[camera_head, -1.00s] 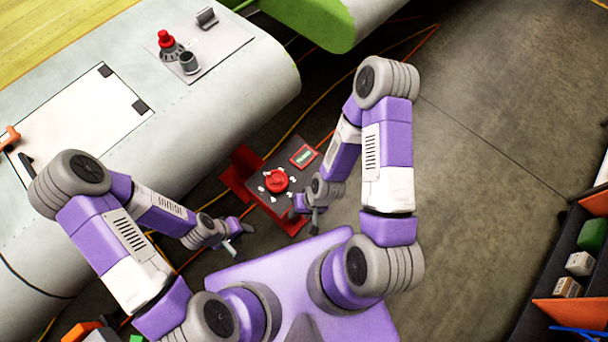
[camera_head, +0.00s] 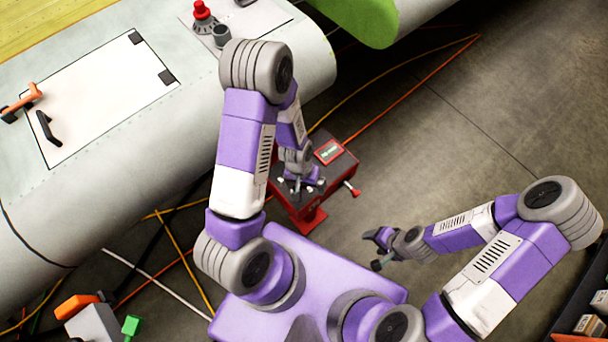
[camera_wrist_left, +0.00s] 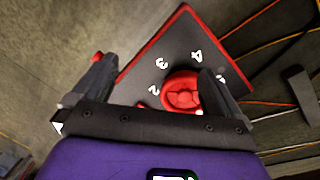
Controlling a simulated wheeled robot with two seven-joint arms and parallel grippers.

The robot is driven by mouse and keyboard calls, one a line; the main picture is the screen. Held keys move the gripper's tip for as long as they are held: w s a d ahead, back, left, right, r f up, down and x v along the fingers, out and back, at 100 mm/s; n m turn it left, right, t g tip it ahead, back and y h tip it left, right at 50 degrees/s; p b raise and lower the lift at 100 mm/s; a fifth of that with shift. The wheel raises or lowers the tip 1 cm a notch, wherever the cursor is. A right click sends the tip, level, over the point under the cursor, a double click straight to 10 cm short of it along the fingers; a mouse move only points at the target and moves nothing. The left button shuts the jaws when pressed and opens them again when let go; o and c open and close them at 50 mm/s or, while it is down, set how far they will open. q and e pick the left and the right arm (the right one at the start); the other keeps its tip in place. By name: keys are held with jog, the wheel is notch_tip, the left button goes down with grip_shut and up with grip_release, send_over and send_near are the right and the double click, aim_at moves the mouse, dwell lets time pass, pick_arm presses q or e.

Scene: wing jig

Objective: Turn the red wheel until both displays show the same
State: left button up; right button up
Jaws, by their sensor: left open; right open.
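The red wheel (camera_wrist_left: 183,91) sits on a dark, red-edged panel (camera_wrist_left: 165,55) with white numerals around it. In the head view my left gripper (camera_head: 306,187) is over the red box's panel and hides the wheel. In the left wrist view this gripper (camera_wrist_left: 155,72) is open; the wheel lies between its fingers in the picture, close to the right finger, which covers part of it. I cannot tell whether they touch. One display (camera_head: 329,151) shows green characters too small to read. I cannot make out a second display. My right gripper (camera_head: 380,250) is open and empty, away from the box.
A red-tipped lever (camera_head: 352,188) sticks out of the box's right side. The grey wing (camera_head: 150,150) lies to the left, with a white panel (camera_head: 95,95). Cables cross the floor. Open floor (camera_head: 430,150) lies right of the box; a shelf (camera_head: 575,300) stands at the right edge.

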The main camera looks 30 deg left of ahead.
pick_arm(q)
jog(key=shift+y, duration=0.9)
jog(key=w+a+b, duration=0.1)
jog(key=w+a+r+b, duration=0.1)
jog(key=w+a+b, duration=0.1)
jog(key=w+a+r+b, duration=0.1)
jog(key=w+a, duration=0.1)
jog(key=shift+w+a+b, duration=0.15)
jog(key=shift+w+b, duration=0.05)
jog(key=shift+b, duration=0.15)
jog(key=shift+a, duration=0.15)
notch_tip(320, 180, down, 7)
jog(key=b, duration=0.2)
jog(key=shift+b, duration=0.35)
pick_arm(e)
notch_tip(320, 180, down, 9)
pick_arm(q)
jog(key=c, duration=0.8)
